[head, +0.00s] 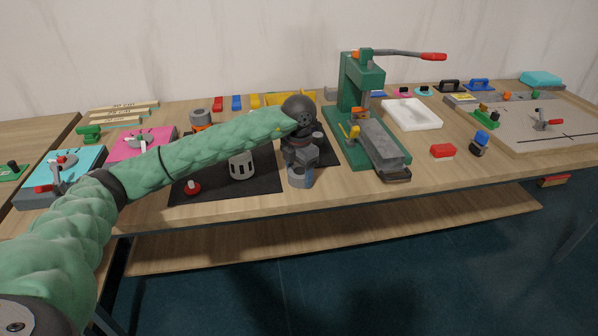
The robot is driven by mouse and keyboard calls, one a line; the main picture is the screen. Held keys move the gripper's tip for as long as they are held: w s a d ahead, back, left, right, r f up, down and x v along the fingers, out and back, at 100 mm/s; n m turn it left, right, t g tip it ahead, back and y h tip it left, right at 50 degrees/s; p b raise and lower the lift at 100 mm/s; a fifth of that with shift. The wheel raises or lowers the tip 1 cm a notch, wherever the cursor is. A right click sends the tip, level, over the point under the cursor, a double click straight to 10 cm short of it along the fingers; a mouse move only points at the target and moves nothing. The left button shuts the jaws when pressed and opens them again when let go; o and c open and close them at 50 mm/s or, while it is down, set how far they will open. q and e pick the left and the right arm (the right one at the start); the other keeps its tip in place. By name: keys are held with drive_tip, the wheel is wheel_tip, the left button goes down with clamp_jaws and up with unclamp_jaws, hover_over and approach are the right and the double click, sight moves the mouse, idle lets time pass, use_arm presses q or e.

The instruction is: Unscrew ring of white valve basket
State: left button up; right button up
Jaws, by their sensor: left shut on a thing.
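The white valve basket (241,165), a pale slotted cylinder, stands upright on the dark mat (222,190). My left gripper (300,168) is to the right of the basket and apart from it, pointing down near the table's front. It is shut on a grey round piece (300,180) at its fingertips. I cannot tell whether this piece is the basket's ring, or whether it touches the table. My left forearm crosses above the mat and hides part of what lies behind it. My right gripper is not in view.
A red knobbed part (192,188) lies on the mat. A green press (362,105) with a grey block stands close on the right. A red block (443,151) and a white tray (411,114) are further right. The table's front edge is near the gripper.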

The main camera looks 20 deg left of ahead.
use_arm(q)
drive_tip(key=o, duration=1)
drive_tip(key=shift+o, duration=0.2)
drive_tip(key=shift+r, duration=0.15)
drive_tip(key=shift+r+p, duration=1.55)
drive_tip(key=shift+r, duration=2.85)
